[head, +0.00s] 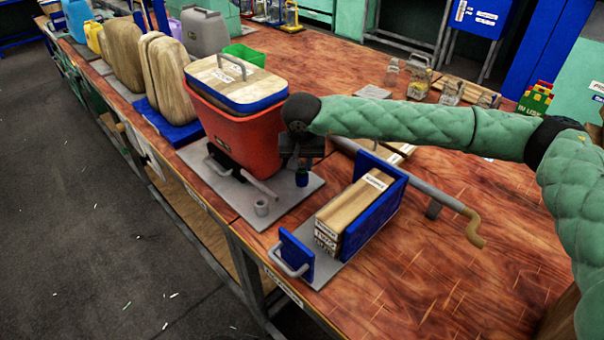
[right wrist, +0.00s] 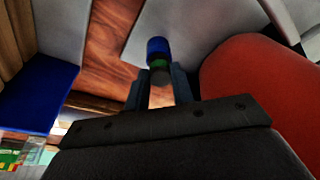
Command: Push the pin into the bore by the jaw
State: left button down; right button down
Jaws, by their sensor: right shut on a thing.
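My right gripper (head: 299,163) is shut on a small blue and green pin (head: 302,178), held upright, tip down, beside the red bin. In the right wrist view the pin (right wrist: 158,50) shows between the two fingers (right wrist: 159,78). A blue jaw plate (head: 381,213) stands behind a stack of wooden boards (head: 352,208), and a smaller blue plate with a grey handle (head: 296,256) stands in front of them. The bore by the jaw cannot be made out. My left gripper is out of view.
The red bin (head: 236,131) with a wooden lid stands close left of my gripper. A short grey cup (head: 261,208) and a grey lever (head: 258,184) are on its base plate (head: 290,201). Bare table is at the front right.

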jog(key=shift+w+v, duration=0.2)
jog(key=shift+v, duration=0.55)
jog(key=shift+w+v, duration=0.15)
jog(key=shift+v, duration=0.55)
jog(key=shift+w+v, duration=0.2)
jog(key=shift+v, duration=0.55)
dwell(0.5)
jog(key=shift+w+b+v, duration=0.2)
jog(key=shift+w+v, duration=0.05)
jog(key=shift+v, duration=0.75)
jog(key=shift+w+b+v, duration=0.15)
jog(key=shift+w+v, duration=0.05)
jog(key=shift+v, duration=0.75)
